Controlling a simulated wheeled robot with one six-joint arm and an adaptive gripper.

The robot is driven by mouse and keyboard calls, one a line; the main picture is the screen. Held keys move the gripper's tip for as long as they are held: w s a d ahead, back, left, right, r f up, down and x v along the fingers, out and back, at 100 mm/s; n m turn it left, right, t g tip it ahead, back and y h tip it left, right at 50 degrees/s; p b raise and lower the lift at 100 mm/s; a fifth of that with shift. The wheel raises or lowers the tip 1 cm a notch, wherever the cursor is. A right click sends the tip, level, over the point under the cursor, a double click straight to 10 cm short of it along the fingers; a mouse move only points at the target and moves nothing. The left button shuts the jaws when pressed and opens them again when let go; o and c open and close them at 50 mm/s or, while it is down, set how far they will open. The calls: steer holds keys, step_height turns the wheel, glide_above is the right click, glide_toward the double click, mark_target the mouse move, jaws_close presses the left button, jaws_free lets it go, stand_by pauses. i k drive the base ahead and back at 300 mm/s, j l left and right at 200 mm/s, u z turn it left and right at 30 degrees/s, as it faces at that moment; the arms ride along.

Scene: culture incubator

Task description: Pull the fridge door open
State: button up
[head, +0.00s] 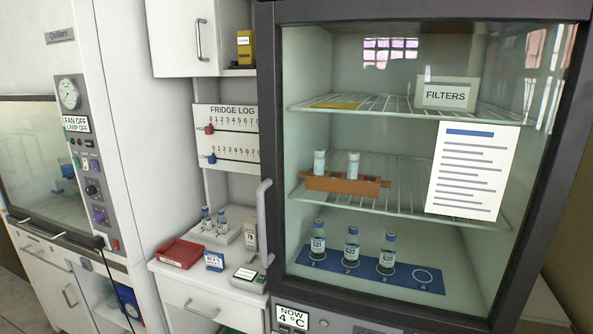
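The fridge (424,12) has a dark-framed glass door (400,140) that fills the right half of the head view. The door looks shut against its frame. A pale grey vertical bar handle (264,222) is on the door's left edge. Behind the glass are wire shelves, a FILTERS box (446,94), an orange rack (343,184) with two white-capped vials, and three labelled vials on a blue mat (410,279) with numbered places. A printed sheet (472,170) shows on the glass. My gripper is not in view.
Left of the handle, a white counter holds a red tray (180,253), a small blue sign (214,261), a small device (247,277) close to the handle, and vials on a white block (216,233). A fume hood (120,150) stands at the left.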

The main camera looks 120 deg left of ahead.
mark_target(472, 162)
steer(key=u, duration=2.4)
steer(key=j, duration=0.05)
